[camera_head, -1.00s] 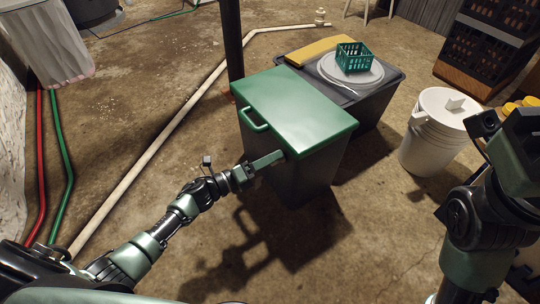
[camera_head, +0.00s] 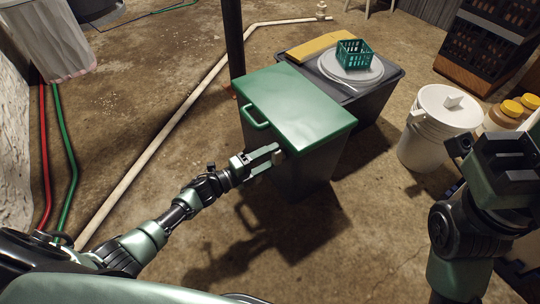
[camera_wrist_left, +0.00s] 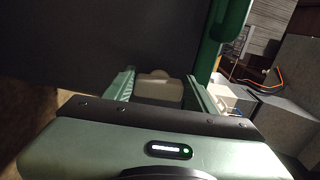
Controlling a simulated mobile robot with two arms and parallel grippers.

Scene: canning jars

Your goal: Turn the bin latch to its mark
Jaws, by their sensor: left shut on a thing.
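The bin (camera_head: 301,176) is dark grey with a green lid (camera_head: 298,108) and a green handle on its left edge. The latch is a small pale block on the bin's front face below the lid; it shows in the left wrist view (camera_wrist_left: 158,88) between the fingers. My left gripper (camera_head: 268,160) is at that face, shut on the latch, and its two fingers show one above the other. The mark cannot be made out in either view. My right gripper (camera_head: 507,160) is raised at the right, away from the bin; its finger opening is unclear.
Behind the bin is a dark tub (camera_head: 380,101) carrying plates, a teal basket (camera_head: 354,54) and a yellow board. A white bucket (camera_head: 432,135) and yellow-lidded jars (camera_head: 508,111) stand at the right. A pale pipe (camera_head: 160,148) crosses the floor.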

